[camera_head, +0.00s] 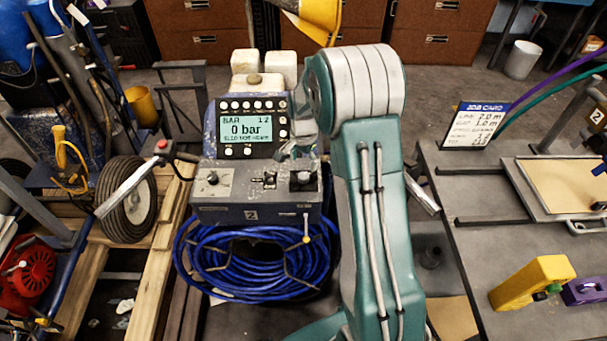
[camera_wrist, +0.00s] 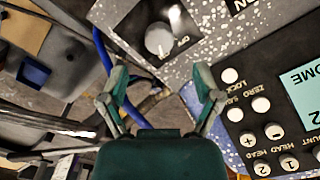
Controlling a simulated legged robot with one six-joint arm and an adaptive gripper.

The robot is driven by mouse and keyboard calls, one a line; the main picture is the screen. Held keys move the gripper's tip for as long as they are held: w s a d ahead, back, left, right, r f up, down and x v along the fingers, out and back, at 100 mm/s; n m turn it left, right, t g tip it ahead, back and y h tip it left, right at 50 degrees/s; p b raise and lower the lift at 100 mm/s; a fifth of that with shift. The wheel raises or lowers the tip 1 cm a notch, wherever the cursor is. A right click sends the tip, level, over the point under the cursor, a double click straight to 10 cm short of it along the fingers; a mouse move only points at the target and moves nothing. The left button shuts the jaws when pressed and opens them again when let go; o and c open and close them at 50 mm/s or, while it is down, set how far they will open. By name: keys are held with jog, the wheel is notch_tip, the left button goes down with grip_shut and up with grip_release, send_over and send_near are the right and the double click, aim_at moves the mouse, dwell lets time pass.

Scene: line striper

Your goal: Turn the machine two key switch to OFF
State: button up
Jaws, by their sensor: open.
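The machine marked 2 has a speckled control panel (camera_head: 232,196) with several controls on top. A grey rotary switch with a pale pointer (camera_wrist: 158,40) shows in the wrist view, with an upside-down OFF label (camera_wrist: 183,42) to its right. It appears to be the right-hand control (camera_head: 303,177) on the panel in the head view. My gripper (camera_wrist: 163,80) is open and empty, its two fingertips apart and short of the switch, not touching it. In the head view the gripper (camera_head: 298,148) is just above the panel's right side, partly hidden by my arm.
The display unit (camera_head: 250,128) reads 0 bar and stands behind the panel, close to my gripper. A blue hose coil (camera_head: 235,262) hangs below the panel. A grey table (camera_head: 465,205) with a yellow block (camera_head: 535,282) is to the right.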

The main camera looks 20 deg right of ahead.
aim_at(303, 175)
notch_tip(303, 175, down, 6)
jog(key=shift+r, duration=0.1)
grip_shut()
